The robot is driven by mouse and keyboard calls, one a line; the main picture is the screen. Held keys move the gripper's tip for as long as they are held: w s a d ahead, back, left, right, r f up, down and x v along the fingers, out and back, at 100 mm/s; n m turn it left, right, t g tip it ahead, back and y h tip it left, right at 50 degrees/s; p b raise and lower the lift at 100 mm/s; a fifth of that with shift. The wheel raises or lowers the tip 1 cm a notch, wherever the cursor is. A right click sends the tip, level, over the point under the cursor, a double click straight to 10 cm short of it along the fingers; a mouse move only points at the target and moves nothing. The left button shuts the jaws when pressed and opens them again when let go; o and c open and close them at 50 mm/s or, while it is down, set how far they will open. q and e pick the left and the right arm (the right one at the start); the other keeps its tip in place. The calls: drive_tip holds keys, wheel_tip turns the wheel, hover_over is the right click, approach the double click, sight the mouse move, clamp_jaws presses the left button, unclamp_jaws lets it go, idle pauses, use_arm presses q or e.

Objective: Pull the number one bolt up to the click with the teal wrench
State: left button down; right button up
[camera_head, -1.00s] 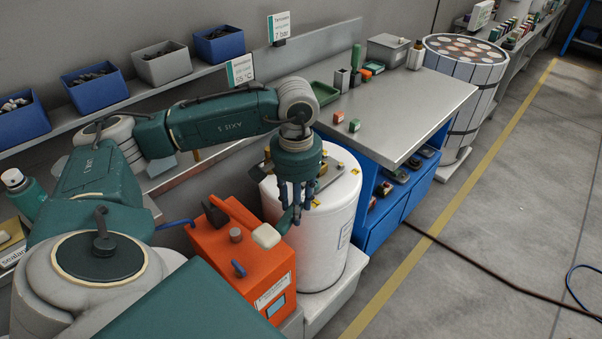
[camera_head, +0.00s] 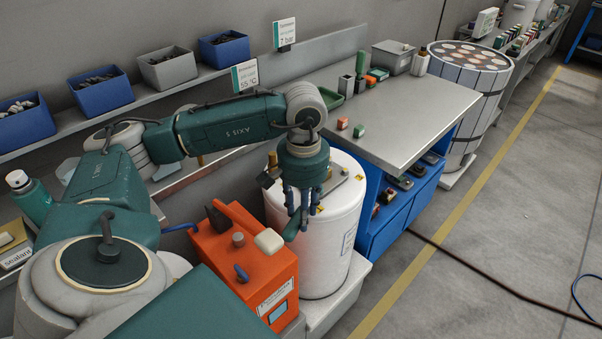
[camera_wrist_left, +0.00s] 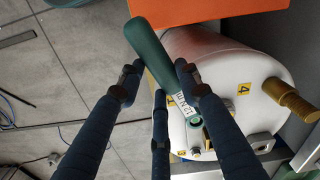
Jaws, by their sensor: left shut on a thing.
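A white cylinder tank (camera_head: 333,250) stands upright beside the orange box. My left gripper (camera_head: 298,212) points down over the tank's near left edge. It is shut on the teal wrench, whose handle (camera_head: 292,228) sticks out below the fingers. In the left wrist view the wrench handle (camera_wrist_left: 150,50) lies between the dark blue fingers of my left gripper (camera_wrist_left: 158,80). Its marked shaft (camera_wrist_left: 182,106) runs over the tank top (camera_wrist_left: 215,65) to a teal ring. A yellow label at the shaft is partly covered. I cannot tell how the head sits on the bolt.
An orange box (camera_head: 228,265) with a handle stands close left of the tank. A grey-topped workbench (camera_head: 410,120) is behind it. In the left wrist view a brass fitting (camera_wrist_left: 290,100) and a yellow label 4 (camera_wrist_left: 243,89) are on the tank.

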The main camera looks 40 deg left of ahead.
use_arm(q)
drive_tip(key=shift+w+d+n, duration=0.25)
drive_tip(key=shift+d+n, duration=0.2)
drive_tip(key=shift+n, duration=0.05)
drive_tip(key=shift+s+a, duration=0.1)
drive_tip(key=shift+a, duration=0.05)
drive_tip(key=shift+s+a+m+b, duration=0.2)
drive_tip(key=shift+a+m+b, duration=0.4)
drive_tip(key=shift+m+b, duration=0.15)
drive_tip(key=shift+s+a+m, duration=0.1)
drive_tip(key=shift+a+m, duration=0.15)
drive_tip(key=shift+m, duration=0.1)
drive_tip(key=shift+a+m+b, duration=0.35)
drive_tip(key=shift+m+b, duration=0.05)
drive_tip(key=shift+d+n, duration=0.4)
drive_tip(key=shift+r, duration=0.1)
